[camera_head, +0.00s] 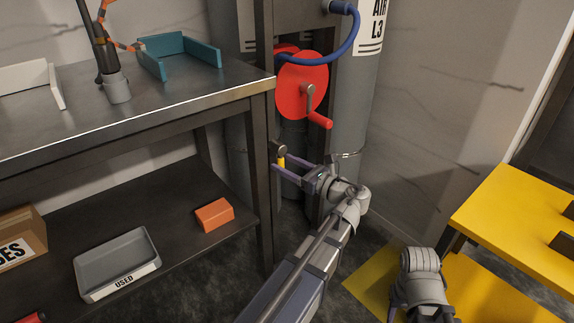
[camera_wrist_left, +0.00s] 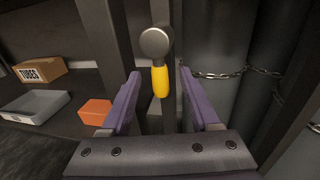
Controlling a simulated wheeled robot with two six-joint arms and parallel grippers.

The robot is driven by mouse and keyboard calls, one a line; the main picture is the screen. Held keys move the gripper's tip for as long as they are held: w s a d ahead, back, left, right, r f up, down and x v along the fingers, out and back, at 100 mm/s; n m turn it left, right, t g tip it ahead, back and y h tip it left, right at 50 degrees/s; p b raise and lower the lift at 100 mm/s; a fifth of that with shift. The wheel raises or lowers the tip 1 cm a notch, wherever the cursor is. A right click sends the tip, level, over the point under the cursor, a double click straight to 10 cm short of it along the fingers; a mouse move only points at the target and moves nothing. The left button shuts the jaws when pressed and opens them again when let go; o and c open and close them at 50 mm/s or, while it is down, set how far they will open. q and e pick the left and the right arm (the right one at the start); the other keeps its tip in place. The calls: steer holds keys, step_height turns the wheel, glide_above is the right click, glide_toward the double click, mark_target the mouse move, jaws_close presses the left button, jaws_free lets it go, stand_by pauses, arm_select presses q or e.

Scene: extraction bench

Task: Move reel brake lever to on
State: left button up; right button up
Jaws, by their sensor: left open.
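The reel brake lever has a grey round pivot and a yellow handle (camera_head: 281,162), below the red hose reel (camera_head: 302,86) beside the bench leg. In the left wrist view the yellow handle (camera_wrist_left: 160,82) hangs down from its grey pivot (camera_wrist_left: 155,42). My left gripper (camera_head: 275,160) is open, with its purple fingers pointing at the lever. In the wrist view the handle appears between the two fingers, with a gap on each side. Whether the fingertips reach past it in depth is unclear.
The metal bench (camera_head: 188,98) and its leg stand close left of the lever. Its lower shelf holds a grey tray (camera_head: 118,262), an orange block (camera_head: 214,215) and a cardboard box (camera_head: 20,236). Chained grey cylinders (camera_wrist_left: 216,40) stand behind. A yellow platform (camera_head: 510,215) is at right.

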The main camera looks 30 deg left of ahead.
arm_select(q)
jaws_close()
stand_by(0.4)
steer(key=shift+w+d+r+n+t+h+p, duration=0.2)
steer(key=shift+w+r+n+h+p, duration=0.2)
steer(key=shift+n+p, duration=0.8)
steer(key=shift+w+d+r+n+t+h+p, duration=0.1)
steer(key=shift+w+d+r+n+h+p, duration=0.3)
steer(key=shift+n, duration=1.4)
steer(key=shift+w+r+n+t+h+p, duration=0.15)
steer(key=shift+w+n+p, duration=0.45)
steer(key=shift+n+p, duration=0.65)
steer(key=shift+n, duration=0.35)
jaws_free()
steer(key=v, duration=0.8)
steer(key=shift+p, duration=0.35)
